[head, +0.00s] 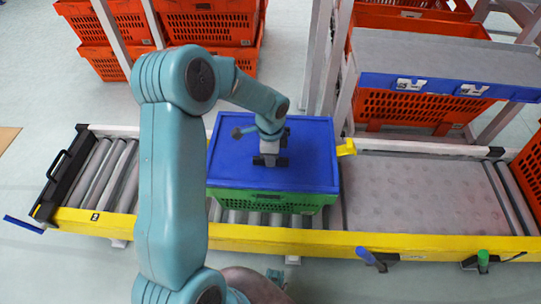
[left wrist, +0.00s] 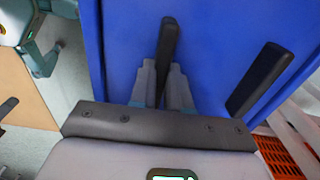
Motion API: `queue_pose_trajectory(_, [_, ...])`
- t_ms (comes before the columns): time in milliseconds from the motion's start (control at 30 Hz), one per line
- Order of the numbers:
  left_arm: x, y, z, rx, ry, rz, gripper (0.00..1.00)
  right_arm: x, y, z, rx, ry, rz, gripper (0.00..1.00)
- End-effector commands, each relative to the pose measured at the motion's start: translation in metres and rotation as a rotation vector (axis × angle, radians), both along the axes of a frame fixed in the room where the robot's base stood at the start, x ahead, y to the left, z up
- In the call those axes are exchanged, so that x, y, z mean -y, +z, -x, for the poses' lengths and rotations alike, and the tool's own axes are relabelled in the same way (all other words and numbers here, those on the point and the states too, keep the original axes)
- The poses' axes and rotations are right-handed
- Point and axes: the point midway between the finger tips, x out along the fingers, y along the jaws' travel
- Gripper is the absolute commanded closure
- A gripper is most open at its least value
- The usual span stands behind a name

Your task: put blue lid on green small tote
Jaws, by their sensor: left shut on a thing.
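The blue lid (head: 235,174) lies over the top of the green small tote (head: 262,202) on the conveyor in the head view. The tote's green side shows below the lid's front edge; whether the lid is fully seated cannot be told. My left gripper (head: 268,162) is above the middle of the lid, shut on a dark handle of the lid. In the left wrist view my left gripper's fingers (left wrist: 163,88) close around this dark handle (left wrist: 168,45) on the blue surface. A second dark handle (left wrist: 260,78) stands to the right, free. My right gripper is not in view.
The roller conveyor (head: 120,170) has a yellow front rail (head: 400,243) and a yellow stop (head: 346,147) right of the tote. A grey plate (head: 420,190) lies clear to the right. Orange totes (head: 210,28) stand behind, and a shelf with a blue edge (head: 440,88) is at the back right.

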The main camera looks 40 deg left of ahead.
Motion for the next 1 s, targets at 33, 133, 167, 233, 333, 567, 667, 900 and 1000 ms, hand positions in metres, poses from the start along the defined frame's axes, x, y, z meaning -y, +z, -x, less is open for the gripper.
queue_pose_trajectory(33, [0.0, -0.002, 0.001, -0.002, 0.0, 0.001, 1.0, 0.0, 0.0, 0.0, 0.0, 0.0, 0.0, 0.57])
queue_pose_trajectory(133, [0.001, -0.002, 0.001, -0.002, 0.0, 0.002, 1.0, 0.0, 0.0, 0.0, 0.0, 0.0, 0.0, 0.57])
queue_pose_trajectory(167, [0.001, -0.002, 0.001, -0.002, 0.0, 0.002, 1.0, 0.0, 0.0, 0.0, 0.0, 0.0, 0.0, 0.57])
queue_pose_trajectory(233, [0.001, -0.002, 0.001, -0.004, 0.0, 0.002, 0.64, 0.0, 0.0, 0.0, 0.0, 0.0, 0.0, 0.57])
queue_pose_trajectory(333, [0.001, -0.002, 0.001, -0.004, 0.0, 0.002, 0.54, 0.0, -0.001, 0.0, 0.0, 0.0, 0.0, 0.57])
queue_pose_trajectory(567, [0.001, -0.001, 0.001, -0.004, 0.0, 0.002, 0.54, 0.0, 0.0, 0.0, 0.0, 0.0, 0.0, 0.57])
queue_pose_trajectory(667, [0.0, 0.008, 0.0, -0.001, 0.0, 0.001, 0.54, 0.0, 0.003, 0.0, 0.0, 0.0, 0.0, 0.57])
queue_pose_trajectory(900, [0.001, 0.065, 0.0, 0.002, 0.0, -0.001, 0.54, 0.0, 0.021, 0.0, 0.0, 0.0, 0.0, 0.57])
queue_pose_trajectory(1000, [0.001, 0.093, 0.0, 0.002, 0.0, -0.001, 0.54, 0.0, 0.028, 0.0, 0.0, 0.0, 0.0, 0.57])
